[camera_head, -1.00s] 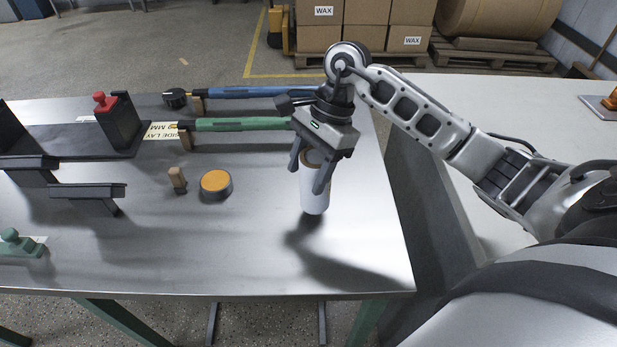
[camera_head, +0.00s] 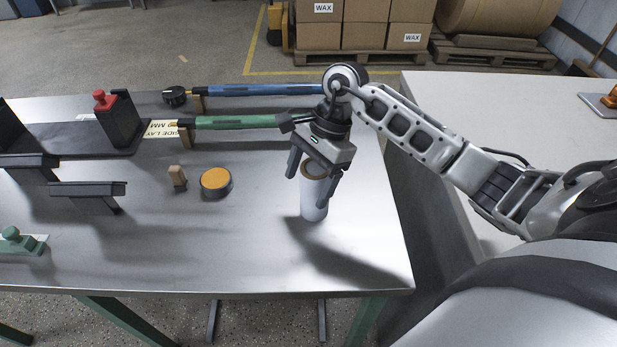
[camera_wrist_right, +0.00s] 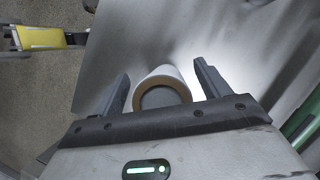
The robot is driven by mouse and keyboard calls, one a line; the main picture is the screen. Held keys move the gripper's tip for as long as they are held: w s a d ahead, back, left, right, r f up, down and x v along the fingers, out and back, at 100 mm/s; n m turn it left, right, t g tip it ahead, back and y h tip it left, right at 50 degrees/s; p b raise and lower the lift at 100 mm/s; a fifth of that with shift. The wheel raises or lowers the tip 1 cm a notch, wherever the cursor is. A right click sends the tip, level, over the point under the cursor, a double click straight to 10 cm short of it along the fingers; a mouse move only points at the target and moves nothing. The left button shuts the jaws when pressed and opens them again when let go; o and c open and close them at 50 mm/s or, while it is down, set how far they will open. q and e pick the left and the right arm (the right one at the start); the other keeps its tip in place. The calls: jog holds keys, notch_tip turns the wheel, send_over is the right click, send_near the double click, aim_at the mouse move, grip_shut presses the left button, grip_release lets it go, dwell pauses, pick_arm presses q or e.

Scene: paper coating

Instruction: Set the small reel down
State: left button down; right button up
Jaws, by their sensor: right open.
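The small reel (camera_head: 314,198) is a white roll with a brown core, standing upright on the steel table toward its right side. It also shows in the right wrist view (camera_wrist_right: 163,76), between the two fingers with a gap on each side. My right gripper (camera_head: 311,190) is open, above and around the reel's upper part, pointing down. It shows in the right wrist view too (camera_wrist_right: 160,85). My left gripper is not in view.
Left of the reel are an orange-topped round tin (camera_head: 216,182) and a small wooden block (camera_head: 177,176). A black fixture with a red knob (camera_head: 104,101) stands at left. The table's front right is clear.

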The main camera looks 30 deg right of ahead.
jog(key=shift+r, duration=0.2)
jog(key=shift+d+r, duration=0.15)
jog(key=shift+r, duration=0.05)
jog(key=v, duration=1.1)
jog(key=shift+r+b, duration=0.25)
jog(key=shift+b, duration=0.2)
